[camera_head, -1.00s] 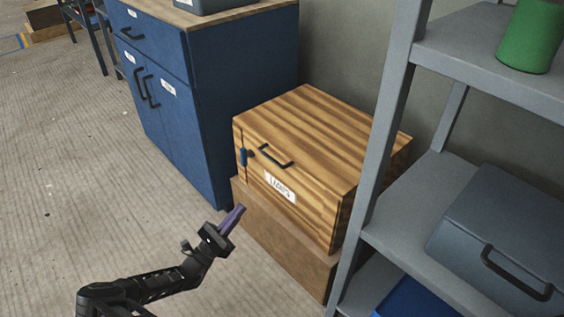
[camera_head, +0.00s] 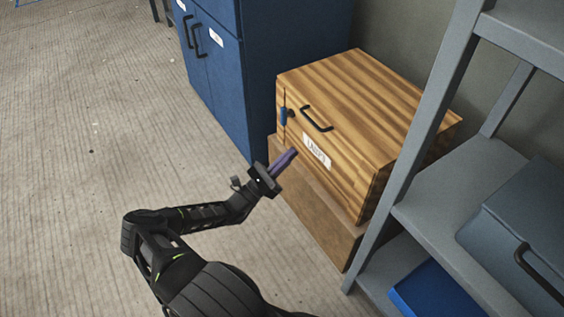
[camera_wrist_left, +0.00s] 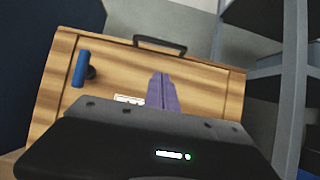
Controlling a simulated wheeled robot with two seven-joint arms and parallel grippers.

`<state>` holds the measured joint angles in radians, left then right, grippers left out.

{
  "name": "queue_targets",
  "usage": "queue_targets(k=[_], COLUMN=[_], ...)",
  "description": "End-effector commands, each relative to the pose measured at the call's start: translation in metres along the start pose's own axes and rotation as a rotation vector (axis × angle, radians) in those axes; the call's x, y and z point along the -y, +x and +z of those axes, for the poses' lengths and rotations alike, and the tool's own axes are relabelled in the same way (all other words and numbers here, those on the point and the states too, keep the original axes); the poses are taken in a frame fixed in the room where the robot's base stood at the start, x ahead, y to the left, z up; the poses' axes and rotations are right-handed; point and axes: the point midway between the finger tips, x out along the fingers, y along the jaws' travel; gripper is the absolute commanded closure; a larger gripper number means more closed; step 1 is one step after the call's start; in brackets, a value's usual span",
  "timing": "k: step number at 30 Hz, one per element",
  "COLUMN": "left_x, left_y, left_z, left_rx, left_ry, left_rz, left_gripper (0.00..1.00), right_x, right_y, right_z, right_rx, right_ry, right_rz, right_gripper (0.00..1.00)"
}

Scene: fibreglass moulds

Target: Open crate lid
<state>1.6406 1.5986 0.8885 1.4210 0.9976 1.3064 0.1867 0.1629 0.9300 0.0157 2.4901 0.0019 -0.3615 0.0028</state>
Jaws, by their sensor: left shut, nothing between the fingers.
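The striped wooden crate (camera_head: 365,115) stands on a brown box (camera_head: 310,195) in the head view, its lid down. A black handle (camera_head: 316,119) is on its front, beside a blue latch piece (camera_head: 283,116) and above a white label (camera_head: 316,150). My left gripper (camera_head: 291,154) has purple fingers, shut and empty, in front of the crate's front face, below the handle. In the left wrist view the gripper (camera_wrist_left: 162,90) points at the crate front (camera_wrist_left: 120,72), with the handle (camera_wrist_left: 160,44) above and the blue latch piece (camera_wrist_left: 80,68) to the left. My right gripper is not in view.
A blue cabinet (camera_head: 225,80) stands behind and left of the crate. A grey metal shelf (camera_head: 455,185) stands close on the right, holding a grey case (camera_head: 520,215) and a blue bin (camera_head: 430,293). The floor (camera_head: 90,180) at left is clear.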

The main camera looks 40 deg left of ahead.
Motion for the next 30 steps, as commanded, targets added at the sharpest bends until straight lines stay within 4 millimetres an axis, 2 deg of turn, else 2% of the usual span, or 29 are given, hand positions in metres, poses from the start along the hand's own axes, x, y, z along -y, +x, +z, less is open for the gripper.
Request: queue_targets(k=[7,12,18,30], left_x=[0.001,0.0,0.0,0.0], left_y=[0.052,0.07,0.08,0.081], left_z=[-0.001,0.018,0.028,0.029], left_rx=[0.003,0.001,0.0,-0.001], left_ry=[-0.001,0.001,-0.001,0.0], left_rz=[-0.003,-0.001,0.0,0.0], left_gripper=[1.0,1.0,1.0,1.0], right_x=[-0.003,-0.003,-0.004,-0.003], right_y=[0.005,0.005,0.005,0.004], right_z=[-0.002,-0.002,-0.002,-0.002], right_rx=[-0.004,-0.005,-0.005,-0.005], right_ry=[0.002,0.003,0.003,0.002], right_rz=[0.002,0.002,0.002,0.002], right_gripper=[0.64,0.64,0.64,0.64])
